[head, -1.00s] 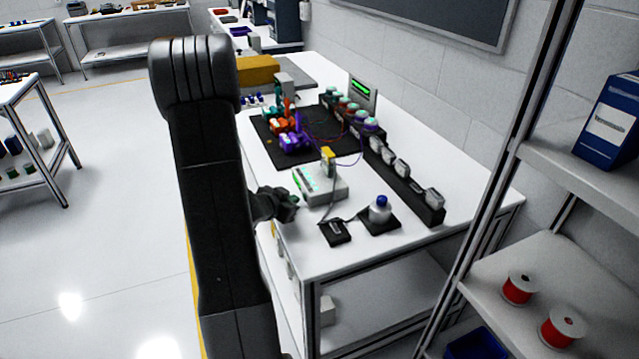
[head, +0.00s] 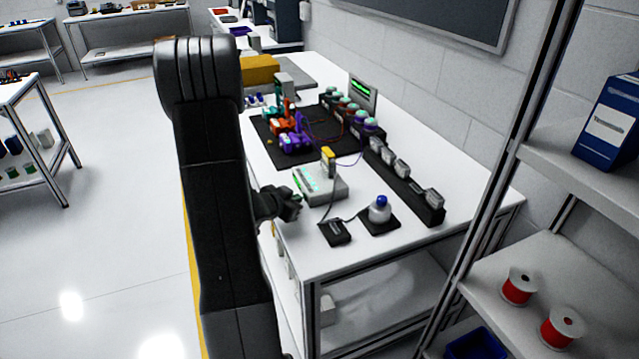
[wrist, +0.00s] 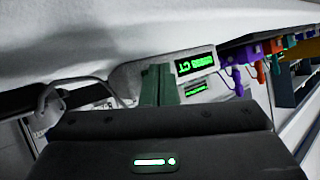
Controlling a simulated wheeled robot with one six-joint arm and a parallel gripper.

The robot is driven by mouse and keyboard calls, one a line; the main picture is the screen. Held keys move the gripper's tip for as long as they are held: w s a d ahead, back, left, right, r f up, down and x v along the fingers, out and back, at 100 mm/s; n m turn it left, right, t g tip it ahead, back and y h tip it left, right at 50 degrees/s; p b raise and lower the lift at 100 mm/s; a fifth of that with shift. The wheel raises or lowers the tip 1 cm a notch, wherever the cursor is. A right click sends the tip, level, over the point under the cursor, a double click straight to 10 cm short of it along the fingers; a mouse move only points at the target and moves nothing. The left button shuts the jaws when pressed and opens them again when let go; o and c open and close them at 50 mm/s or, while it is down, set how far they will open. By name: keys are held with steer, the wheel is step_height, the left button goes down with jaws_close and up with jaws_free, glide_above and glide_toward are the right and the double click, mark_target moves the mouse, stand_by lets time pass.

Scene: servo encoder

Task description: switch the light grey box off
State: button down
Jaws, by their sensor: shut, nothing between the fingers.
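The light grey box (head: 328,190) sits near the front edge of the white workbench, with green lit displays on its face and a yellow-topped piece standing at its back. In the wrist view the box (wrist: 126,74) is behind my fingers, its green display (wrist: 195,63) lit and showing upside down. My gripper (head: 296,202) is just in front of the box, at the bench edge. In the wrist view the fingers of my gripper (wrist: 160,84) are together and empty, and they cover part of the box's face. I cannot see the switch clearly or tell whether the fingers touch it.
A black pad (head: 335,233) and a blue-topped white device (head: 380,210) stand right of the box, with a cable. Purple and orange parts (head: 293,140) stand on a dark mat behind. A black rail of grey pieces (head: 405,180) lies along the back.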

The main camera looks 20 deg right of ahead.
stand_by(0.4)
steer(key=shift+a, duration=0.45)
steer(key=a+p, duration=0.2)
steer(key=a, duration=0.4)
steer(key=shift+s, duration=0.15)
steer(key=shift+d, duration=0.1)
